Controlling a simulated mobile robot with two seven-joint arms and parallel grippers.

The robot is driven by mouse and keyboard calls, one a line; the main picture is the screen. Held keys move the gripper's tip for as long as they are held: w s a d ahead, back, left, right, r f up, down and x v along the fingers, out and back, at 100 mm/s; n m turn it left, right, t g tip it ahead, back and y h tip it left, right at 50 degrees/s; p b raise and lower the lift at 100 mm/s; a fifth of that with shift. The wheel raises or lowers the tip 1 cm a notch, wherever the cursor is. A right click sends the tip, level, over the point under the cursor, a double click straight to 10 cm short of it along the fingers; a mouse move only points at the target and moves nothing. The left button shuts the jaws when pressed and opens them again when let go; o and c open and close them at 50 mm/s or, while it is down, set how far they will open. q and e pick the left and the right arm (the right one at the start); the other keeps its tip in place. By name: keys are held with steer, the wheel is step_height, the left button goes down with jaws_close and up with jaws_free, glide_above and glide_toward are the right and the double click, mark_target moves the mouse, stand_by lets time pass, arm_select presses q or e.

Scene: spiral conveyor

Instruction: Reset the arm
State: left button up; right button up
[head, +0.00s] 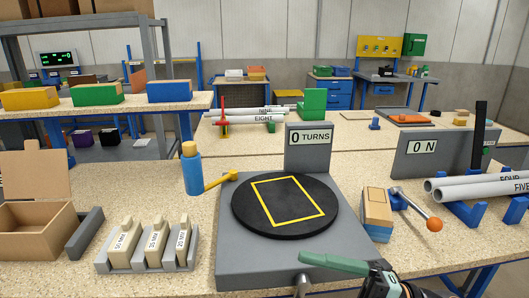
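My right gripper (384,282) shows at the bottom edge, right of centre, with its arm coming in from the lower right. A long teal-green piece (335,264) extends left from it over the front of the grey turntable base (240,265). I cannot tell whether this piece is a finger or something held, and the rest of the gripper is cut off by the frame. My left gripper is not in view.
The black disc (285,222) with a yellow outline lies close behind. A ball-ended lever (435,224), stacked blocks (377,207) and white tubes (485,187) stand to the right. Labelled weights (123,247), a cardboard box (32,232) and a blue bottle (192,172) stand left.

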steer(key=w+d+f+m+t+h+p, duration=0.1)
steer(key=w+d+f+m+t+h, duration=0.25)
steer(key=f+m+t+h, duration=0.6)
steer(key=w+d+f+m+t+h+p, duration=0.1)
steer(key=w+d+f+m+t+h, duration=0.3)
steer(key=m, duration=1)
steer(key=s+d+f+m+g+h, duration=0.1)
steer(key=s+f+m+g+h, duration=0.1)
steer(key=s+f, duration=0.5)
steer(key=s+d+f+m+g+h, duration=0.1)
steer(key=s+f+g, duration=0.4)
steer(key=f, duration=0.9)
steer(key=s+m+h+p, duration=0.1)
steer(key=s+m, duration=0.1)
steer(key=s, duration=0.1)
steer(key=shift+s+d+f+m, duration=0.2)
steer(key=shift+s+f+m, duration=0.05)
steer(key=shift+s+m, duration=0.1)
